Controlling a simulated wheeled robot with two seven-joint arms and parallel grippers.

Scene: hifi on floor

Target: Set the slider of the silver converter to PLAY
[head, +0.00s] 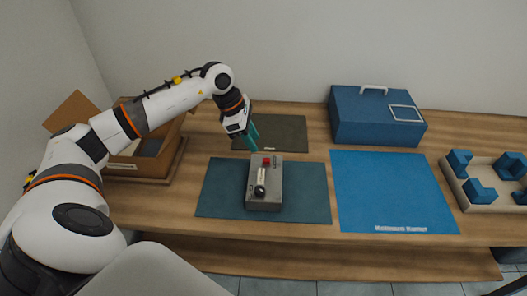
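The silver converter (278,190) is a grey box lying on a dark teal mat (309,190) in the middle of the table. A pale slot runs along its top, with the slider's black knob (260,190) at the near end. A small red part (266,161) sits near the far end. No PLAY lettering is legible. My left gripper (248,138) has teal fingers and hangs just beyond the converter's far edge, apparently apart from the knob. The gap between its fingers is not clear. My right gripper does not show.
A dark green mat (285,132) lies behind the converter. An open cardboard box (150,150) stands left, partly behind my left arm. A blue case (365,118) stands at the back, a blue mat (385,190) lies right, and a tray (456,188) with blue blocks is far right.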

